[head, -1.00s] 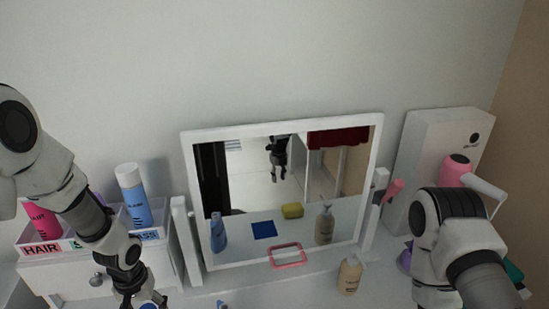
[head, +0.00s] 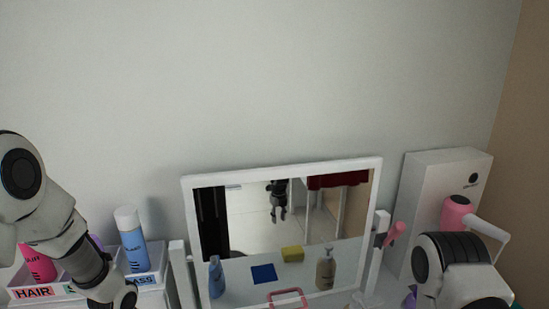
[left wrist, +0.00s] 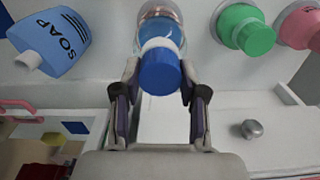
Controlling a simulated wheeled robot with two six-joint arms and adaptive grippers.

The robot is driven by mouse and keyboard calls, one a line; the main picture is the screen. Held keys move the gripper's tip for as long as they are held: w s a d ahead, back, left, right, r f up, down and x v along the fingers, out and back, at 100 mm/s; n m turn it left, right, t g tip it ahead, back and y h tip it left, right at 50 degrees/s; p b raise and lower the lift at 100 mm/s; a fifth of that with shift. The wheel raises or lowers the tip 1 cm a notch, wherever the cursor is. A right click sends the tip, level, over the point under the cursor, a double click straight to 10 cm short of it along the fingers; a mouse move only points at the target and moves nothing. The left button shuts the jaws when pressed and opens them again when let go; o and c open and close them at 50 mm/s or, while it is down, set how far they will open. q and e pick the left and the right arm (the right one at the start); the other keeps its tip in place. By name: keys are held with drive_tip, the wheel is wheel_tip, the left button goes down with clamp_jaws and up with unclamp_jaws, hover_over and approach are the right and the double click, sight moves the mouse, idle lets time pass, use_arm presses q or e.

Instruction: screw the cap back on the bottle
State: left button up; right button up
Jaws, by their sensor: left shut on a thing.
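In the left wrist view, a blue cap (left wrist: 160,72) sits between the fingertips of my left gripper (left wrist: 159,88), which is shut on it. Behind the cap, in line with it, are a white neck ring and the clear blue body of the bottle (left wrist: 163,28). I cannot tell whether the cap's threads are engaged. In the head view, my left forearm runs down past the lower left edge, and the gripper, the bottle and the cap are out of frame. My right gripper is not in view.
A blue SOAP bottle (left wrist: 52,40), a green bottle (left wrist: 246,30) and a drawer knob (left wrist: 252,129) surround the gripper. A framed mirror (head: 281,165) stands mid-table. A tray (head: 152,279) holding a blue-and-white can (head: 131,240) is left; a white box (head: 435,205) is right.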

use_arm(q)
drive_tip(key=m+p, duration=0.3)
drive_tip(key=m, duration=0.1)
drive_tip(key=shift+r, duration=0.15)
drive_tip(key=m+p, duration=0.3)
drive_tip(key=m, duration=0.1)
drive_tip(key=m+p, duration=0.3)
drive_tip(key=m, duration=0.1)
drive_tip(key=shift+m, duration=0.4)
drive_tip(key=m+p, duration=0.3)
drive_tip(key=shift+f+m, duration=0.2)
drive_tip(key=shift+m, duration=0.1)
drive_tip(key=o, duration=1.3)
drive_tip(key=shift+c, duration=0.4)
